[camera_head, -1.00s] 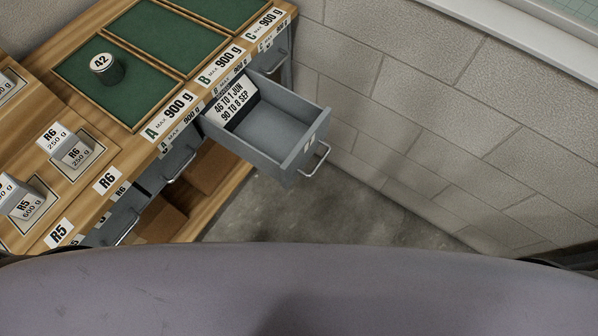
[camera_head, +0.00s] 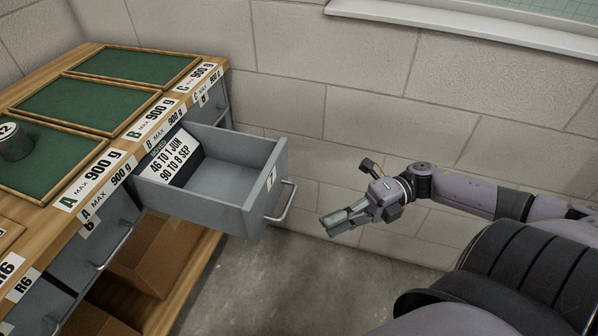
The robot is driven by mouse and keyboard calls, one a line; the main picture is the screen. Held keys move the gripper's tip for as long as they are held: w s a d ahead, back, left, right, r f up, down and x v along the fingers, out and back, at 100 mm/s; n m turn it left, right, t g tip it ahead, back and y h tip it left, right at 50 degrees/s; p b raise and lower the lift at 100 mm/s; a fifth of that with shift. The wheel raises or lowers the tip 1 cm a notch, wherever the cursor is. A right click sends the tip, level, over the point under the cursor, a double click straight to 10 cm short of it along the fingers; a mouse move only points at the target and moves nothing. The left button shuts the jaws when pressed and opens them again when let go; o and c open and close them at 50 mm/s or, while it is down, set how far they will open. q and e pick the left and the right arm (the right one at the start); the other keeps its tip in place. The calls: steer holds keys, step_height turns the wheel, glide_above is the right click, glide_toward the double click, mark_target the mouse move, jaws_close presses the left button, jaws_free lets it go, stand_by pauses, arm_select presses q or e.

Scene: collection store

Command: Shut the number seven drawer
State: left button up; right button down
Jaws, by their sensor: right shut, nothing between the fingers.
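A grey metal drawer (camera_head: 205,212) stands pulled out from under the wooden counter, below the label B. Its front carries a small label (camera_head: 271,179), whose figure looks like a 7, and a bar handle (camera_head: 284,203). A white card (camera_head: 176,157) reading "46 to 1 Jun, 90 to 8 Sep" lies at the back inside it; the rest of the visible floor is bare. My right gripper (camera_head: 325,226) is shut and empty, to the right of the drawer front and apart from its handle. My left gripper is out of view.
Shut drawers with bar handles (camera_head: 112,250) flank the open one. Green-lined trays (camera_head: 134,66) lie on the counter, with a dark cylinder (camera_head: 13,143) in tray A. Brown boxes (camera_head: 152,258) sit on the lower shelf. A block wall (camera_head: 370,85) rises behind. Grey floor below the drawer is clear.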

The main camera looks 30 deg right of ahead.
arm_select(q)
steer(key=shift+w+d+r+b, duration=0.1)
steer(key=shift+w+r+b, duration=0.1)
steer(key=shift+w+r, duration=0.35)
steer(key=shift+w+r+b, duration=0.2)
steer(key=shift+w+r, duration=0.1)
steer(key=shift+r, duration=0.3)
arm_select(e)
steer(key=w+a, duration=0.4)
steer(key=a, duration=0.7)
steer(key=shift+w, duration=0.2)
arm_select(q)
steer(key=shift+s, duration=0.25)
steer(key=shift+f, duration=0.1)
arm_select(e)
steer(key=shift+a, duration=0.1)
